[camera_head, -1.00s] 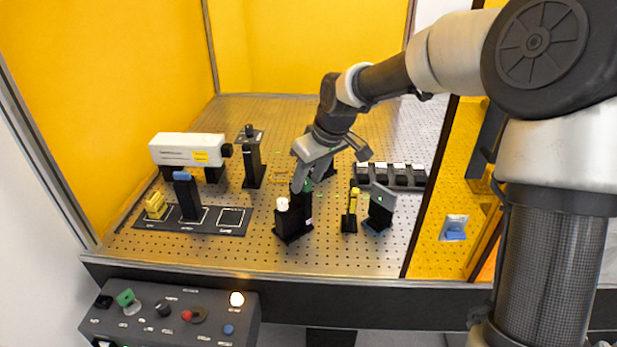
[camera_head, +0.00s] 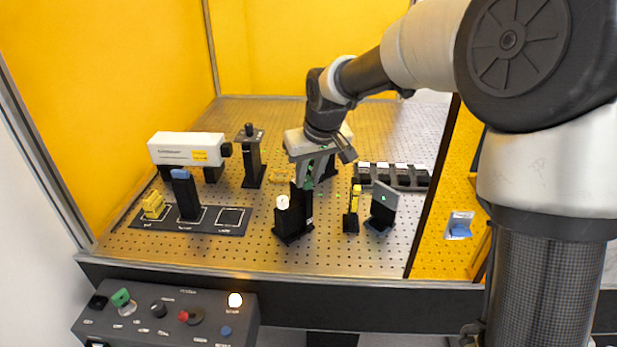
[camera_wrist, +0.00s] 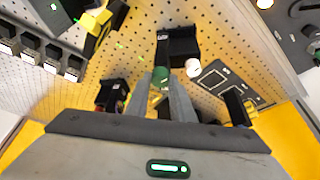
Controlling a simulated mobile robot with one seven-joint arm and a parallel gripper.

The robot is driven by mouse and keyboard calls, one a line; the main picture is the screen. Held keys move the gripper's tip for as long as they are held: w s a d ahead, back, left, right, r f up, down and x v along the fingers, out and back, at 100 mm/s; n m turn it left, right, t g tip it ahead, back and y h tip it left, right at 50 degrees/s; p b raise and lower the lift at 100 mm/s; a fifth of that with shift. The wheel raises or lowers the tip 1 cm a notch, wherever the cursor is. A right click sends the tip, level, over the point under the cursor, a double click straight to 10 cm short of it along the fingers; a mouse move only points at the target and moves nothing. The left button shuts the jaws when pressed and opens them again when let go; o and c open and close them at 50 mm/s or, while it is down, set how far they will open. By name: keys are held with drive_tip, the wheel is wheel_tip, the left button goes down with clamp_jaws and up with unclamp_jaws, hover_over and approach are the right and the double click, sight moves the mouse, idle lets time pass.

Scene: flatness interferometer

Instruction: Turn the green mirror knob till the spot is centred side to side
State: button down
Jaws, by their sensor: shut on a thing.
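The green knob (camera_wrist: 160,75) sits between the fingertips of my gripper (camera_wrist: 161,88) in the wrist view. The fingers are shut on it. In the head view my gripper (camera_head: 307,180) points down at the black mirror mount (camera_head: 293,222), and the fingers largely hide the knob. A white knob (camera_head: 282,202) is on the same mount, to the left; it also shows in the wrist view (camera_wrist: 193,67), just right of the fingers. A tilted grey plate (camera_head: 386,199) stands right of the mount and carries a small green spot. Whether the spot is centred is too small to tell.
A thin post with a yellow top (camera_head: 355,196) stands between mount and plate. A row of black holders (camera_head: 395,176) lies behind. A white laser box (camera_head: 187,149), a blue-topped post (camera_head: 186,195) and a dark post (camera_head: 250,160) stand left. A control box (camera_head: 170,318) is in front.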

drive_tip(key=c, duration=1.5)
unclamp_jaws()
drive_tip(key=shift+c, duration=0.2)
drive_tip(key=p+v, duration=0.1)
drive_tip(key=v, duration=1.6)
drive_tip(key=shift+r, duration=0.2)
drive_tip(key=shift+s, duration=0.1)
